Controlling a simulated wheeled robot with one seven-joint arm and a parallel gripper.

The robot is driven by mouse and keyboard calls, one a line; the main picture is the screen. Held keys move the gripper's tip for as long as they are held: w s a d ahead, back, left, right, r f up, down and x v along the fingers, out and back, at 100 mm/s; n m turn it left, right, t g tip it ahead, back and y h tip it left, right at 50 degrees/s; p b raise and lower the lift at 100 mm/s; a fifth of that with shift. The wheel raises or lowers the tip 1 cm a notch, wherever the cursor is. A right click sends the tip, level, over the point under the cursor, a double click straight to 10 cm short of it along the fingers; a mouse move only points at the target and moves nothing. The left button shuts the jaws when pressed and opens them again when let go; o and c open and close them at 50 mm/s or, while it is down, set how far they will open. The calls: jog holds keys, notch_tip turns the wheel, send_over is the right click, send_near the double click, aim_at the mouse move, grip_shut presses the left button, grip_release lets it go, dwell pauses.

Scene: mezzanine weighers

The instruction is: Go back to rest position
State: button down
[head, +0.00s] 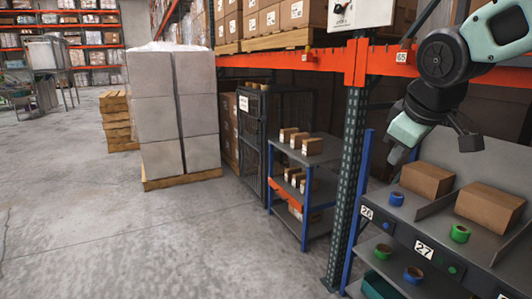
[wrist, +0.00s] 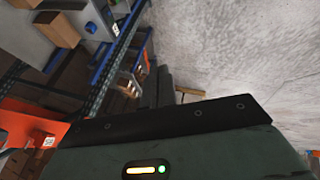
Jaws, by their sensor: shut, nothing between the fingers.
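My gripper (head: 394,157) hangs at the upper right of the head view, in front of the rack and above the left end of its shelf with boxes and tape rolls. Its fingers are shut with nothing between them. In the wrist view, my gripper (wrist: 160,75) shows as dark fingers beyond the dark edge of its body, with bare floor and rack parts behind. It touches nothing that I can see.
The rack shelf (head: 412,207) bears brown boxes (head: 427,180), a blue tape roll (head: 396,198) and a green one (head: 459,233). An orange-beamed rack post (head: 350,175) stands left of it. A small shelf cart (head: 305,180) and wrapped pallet stack (head: 175,110) stand beyond. The floor at left is clear.

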jog(key=s+a+f+g, duration=0.2)
jog(key=s+a+f, duration=0.2)
jog(key=s, duration=0.4)
jog(key=s+a+f+g+y, duration=0.1)
jog(key=s+a+f+g, duration=0.1)
jog(key=s+a+f, duration=0.3)
jog(key=s+a+f+g, duration=0.2)
jog(key=s+a+f, duration=0.3)
jog(key=s+f, duration=0.3)
jog(key=s, duration=0.4)
jog(key=shift+a+f+n+b, duration=0.25)
jog(key=shift+n+b, duration=0.15)
